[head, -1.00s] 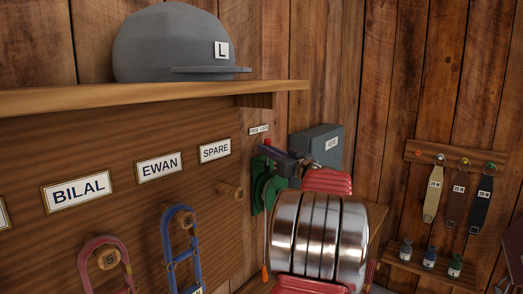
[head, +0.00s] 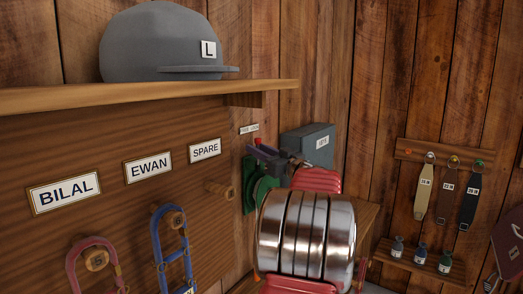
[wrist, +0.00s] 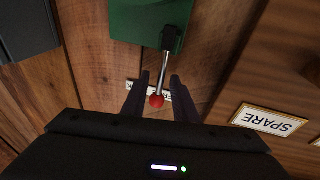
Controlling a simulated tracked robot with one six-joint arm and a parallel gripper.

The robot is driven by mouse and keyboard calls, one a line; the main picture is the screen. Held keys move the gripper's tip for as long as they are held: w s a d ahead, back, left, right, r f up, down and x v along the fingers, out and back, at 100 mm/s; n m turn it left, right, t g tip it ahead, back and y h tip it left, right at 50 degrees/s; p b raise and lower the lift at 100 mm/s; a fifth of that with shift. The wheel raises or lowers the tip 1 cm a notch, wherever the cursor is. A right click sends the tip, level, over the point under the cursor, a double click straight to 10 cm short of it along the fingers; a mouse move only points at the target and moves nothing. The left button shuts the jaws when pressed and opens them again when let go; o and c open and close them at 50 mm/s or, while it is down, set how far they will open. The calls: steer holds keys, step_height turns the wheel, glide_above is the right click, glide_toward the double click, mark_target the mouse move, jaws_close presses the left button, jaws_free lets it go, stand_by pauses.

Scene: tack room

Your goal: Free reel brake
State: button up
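The green reel (head: 260,186) is on the wooden wall past the peg board, partly hidden behind my arm. Its green housing (wrist: 148,18) is at the top of the wrist view. A thin metal brake lever (wrist: 166,48) runs from it to a red ball knob (wrist: 156,101). My gripper (wrist: 160,80) is open, with one dark finger on each side of the lever and knob. Gaps show on both sides of the knob. In the head view the red knob (head: 257,141) shows just at my gripper (head: 259,150).
A small label (head: 249,129) is on the wall above the reel, too small to read. A grey box (head: 308,142) stands behind my arm. The shelf with a grey cap (head: 160,45) is above the peg board, which holds pink and blue halters (head: 170,235). Straps (head: 447,190) hang at right.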

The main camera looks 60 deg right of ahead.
steer(key=shift+s, duration=0.1)
steer(key=v, duration=1.3)
steer(key=shift+s, duration=0.3)
steer(key=shift+a+f, duration=0.15)
